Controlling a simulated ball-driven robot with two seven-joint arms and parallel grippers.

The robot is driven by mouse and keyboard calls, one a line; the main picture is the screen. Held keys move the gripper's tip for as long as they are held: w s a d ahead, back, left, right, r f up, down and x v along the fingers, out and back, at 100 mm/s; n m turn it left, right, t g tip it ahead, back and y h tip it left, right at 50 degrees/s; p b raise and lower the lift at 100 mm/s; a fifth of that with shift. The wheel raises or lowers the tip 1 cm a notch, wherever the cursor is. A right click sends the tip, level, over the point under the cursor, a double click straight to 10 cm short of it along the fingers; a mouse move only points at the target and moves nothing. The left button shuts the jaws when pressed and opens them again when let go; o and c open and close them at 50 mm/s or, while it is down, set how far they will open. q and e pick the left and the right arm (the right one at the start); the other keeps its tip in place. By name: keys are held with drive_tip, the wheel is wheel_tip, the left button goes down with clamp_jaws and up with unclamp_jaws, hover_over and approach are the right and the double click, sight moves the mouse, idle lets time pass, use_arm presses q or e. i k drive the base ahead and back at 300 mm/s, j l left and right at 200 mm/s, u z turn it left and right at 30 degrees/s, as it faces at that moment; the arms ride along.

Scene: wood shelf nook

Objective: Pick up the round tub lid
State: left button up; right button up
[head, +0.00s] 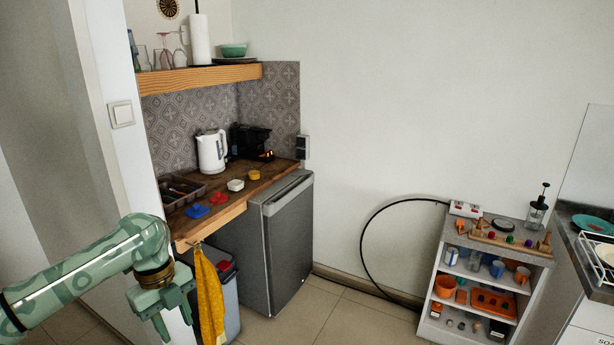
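I cannot tell for sure which thing is the round tub lid. Small coloured pieces lie in a row on the wooden counter (216,222): a blue one (197,211), a red one (219,198), a white one (236,185) and a yellow one (254,174). A dark round disc (503,225) lies on top of the low shelf unit at the right. My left gripper (163,330), green, hangs in front of the counter, below its edge and apart from all of these. Its fingertips are too unclear to tell open from shut. My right gripper is out of view.
A white kettle (212,152), a black machine (252,141) and a dark tray (180,191) stand on the counter. A yellow towel (209,295) hangs at its front, by a bin and a grey fridge (289,245). The loaded shelf unit (437,262) stands right, with open floor between.

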sight(219, 198)
drive_tip(key=i, duration=2.05)
drive_tip(key=i+l+u, duration=0.1)
drive_tip(key=i+u, duration=0.35)
drive_tip(key=i+l+u, duration=0.45)
drive_tip(key=i, duration=0.15)
drive_tip(key=i+l+u, duration=0.85)
drive_tip(key=i+l, duration=0.05)
drive_tip(key=l, duration=0.1)
